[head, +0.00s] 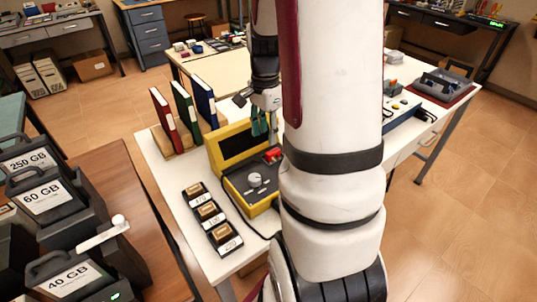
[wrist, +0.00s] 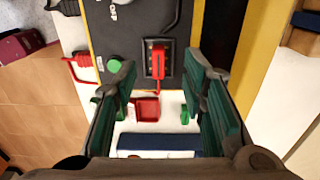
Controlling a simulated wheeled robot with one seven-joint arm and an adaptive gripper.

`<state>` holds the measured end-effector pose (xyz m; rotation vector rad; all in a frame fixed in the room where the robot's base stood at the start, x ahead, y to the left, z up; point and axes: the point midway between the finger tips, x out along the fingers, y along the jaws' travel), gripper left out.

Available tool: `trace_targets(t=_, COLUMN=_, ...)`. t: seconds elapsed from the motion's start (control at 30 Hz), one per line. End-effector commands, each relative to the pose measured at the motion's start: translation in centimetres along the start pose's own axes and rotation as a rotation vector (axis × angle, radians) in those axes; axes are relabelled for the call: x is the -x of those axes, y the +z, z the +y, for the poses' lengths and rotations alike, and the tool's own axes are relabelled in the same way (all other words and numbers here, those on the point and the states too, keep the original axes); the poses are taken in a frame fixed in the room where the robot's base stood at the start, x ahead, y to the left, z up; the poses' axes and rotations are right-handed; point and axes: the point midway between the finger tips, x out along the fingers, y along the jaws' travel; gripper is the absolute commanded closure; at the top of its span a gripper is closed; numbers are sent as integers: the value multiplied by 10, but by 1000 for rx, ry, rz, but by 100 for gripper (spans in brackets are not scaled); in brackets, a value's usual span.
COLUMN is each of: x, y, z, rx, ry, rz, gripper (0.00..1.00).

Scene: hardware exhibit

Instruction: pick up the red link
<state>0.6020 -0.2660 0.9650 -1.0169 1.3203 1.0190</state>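A small red block, which looks like the red link, sits in a dark slot on the panel of the yellow-framed console; it shows in the wrist view (wrist: 158,62) and in the head view (head: 272,155). My gripper (wrist: 165,105) is open, with green pads on both fingers, and nothing is between them. It also shows in the head view (head: 260,123), above the console (head: 227,146). In the wrist view the block is beyond the fingertips, roughly between their lines. My arm hides part of the console's right side in the head view.
A red square piece (wrist: 147,108) and a red coiled piece (wrist: 78,70) lie near the console. Upright red (head: 163,118), green (head: 183,105) and blue (head: 204,100) panels stand behind it. Several small labelled blocks (head: 208,212) are at its left.

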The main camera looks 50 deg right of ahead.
Motion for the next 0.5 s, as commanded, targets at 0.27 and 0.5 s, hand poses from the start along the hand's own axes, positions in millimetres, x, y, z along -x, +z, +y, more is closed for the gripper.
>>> trace_targets(t=0.27, x=-24, y=0, z=0, rx=2, ry=1, rz=-1, gripper=62)
trace_targets(t=0.5, x=-56, y=1, z=4, rx=1, ry=3, rz=-2, gripper=62)
